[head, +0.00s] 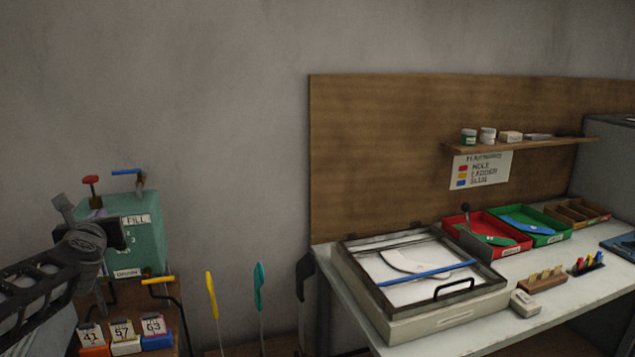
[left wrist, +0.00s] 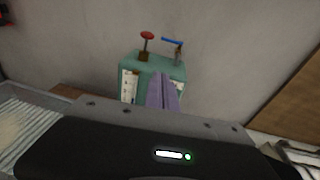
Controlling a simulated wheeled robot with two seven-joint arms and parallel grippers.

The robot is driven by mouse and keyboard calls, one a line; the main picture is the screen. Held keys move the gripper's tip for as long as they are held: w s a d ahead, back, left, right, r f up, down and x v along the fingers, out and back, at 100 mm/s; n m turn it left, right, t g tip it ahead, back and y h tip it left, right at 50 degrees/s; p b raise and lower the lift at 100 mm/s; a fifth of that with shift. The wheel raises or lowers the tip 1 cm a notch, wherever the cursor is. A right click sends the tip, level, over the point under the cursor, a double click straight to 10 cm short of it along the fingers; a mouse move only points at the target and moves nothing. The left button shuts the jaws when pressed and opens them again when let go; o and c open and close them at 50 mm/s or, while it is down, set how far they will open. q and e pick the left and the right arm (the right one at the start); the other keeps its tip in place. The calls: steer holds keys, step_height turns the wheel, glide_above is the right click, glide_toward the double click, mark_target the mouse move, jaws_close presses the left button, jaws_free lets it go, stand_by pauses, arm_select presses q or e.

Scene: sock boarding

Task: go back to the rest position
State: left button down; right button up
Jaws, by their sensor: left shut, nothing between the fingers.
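My left gripper (head: 98,209) is at the left of the head view, in front of a green box (head: 142,235) labelled FILL and DRAIN. In the left wrist view its two purple fingers (left wrist: 162,92) lie together, shut and empty. They point toward the green box (left wrist: 152,72) and overlap its front; I cannot tell how far apart they are. The box carries a red knob (head: 91,180) and a blue lever (head: 127,171) on top. A yellow handle (head: 158,281) is at its lower front. My right gripper is in neither view.
Numbered blocks (head: 122,338) stand below the box. Yellow (head: 212,300) and teal (head: 259,288) upright tools stand right of it. A white table (head: 420,346) holds a lidded frame (head: 420,300), red (head: 497,240) and green (head: 540,226) trays and small racks. A shelf (head: 520,145) hangs above.

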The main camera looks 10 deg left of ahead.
arm_select(q)
steer(key=d+f+m+g+h, duration=0.1)
steer(key=d+f+m+h, duration=0.2)
steer(key=d+f+m, duration=0.65)
steer(key=d+f+m+g+h, duration=0.2)
steer(key=d+f+m, duration=0.5)
steer(key=f+m, duration=0.6)
steer(key=d+f+m+g+h, duration=0.1)
steer(key=d+f+m+h, duration=0.2)
steer(key=d+f+m, duration=0.8)
steer(key=s+d+f+m+g+h, duration=0.2)
steer(key=s+d+f, duration=0.2)
steer(key=s+f, duration=0.3)
steer(key=s+d+f+m+g+h, duration=0.15)
steer(key=s+d+f, duration=0.3)
steer(key=f, duration=0.55)
steer(key=s+d+f+m+g, duration=0.1)
steer(key=s+d+f+g, duration=0.1)
steer(key=s, duration=0.4)
steer(key=s+d+f+m+g+h, duration=0.1)
steer(key=s+d+f, duration=0.3)
steer(key=s+d, duration=0.2)
steer(key=s+d+f+m+g+h, duration=0.1)
steer(key=s+d+f+m+g, duration=0.1)
steer(key=s, duration=0.5)
steer(key=shift+s+d+f+g, duration=0.35)
steer(key=shift+d+f, duration=0.4)
steer(key=shift+d, duration=0.3)
steer(key=shift+w, duration=0.1)
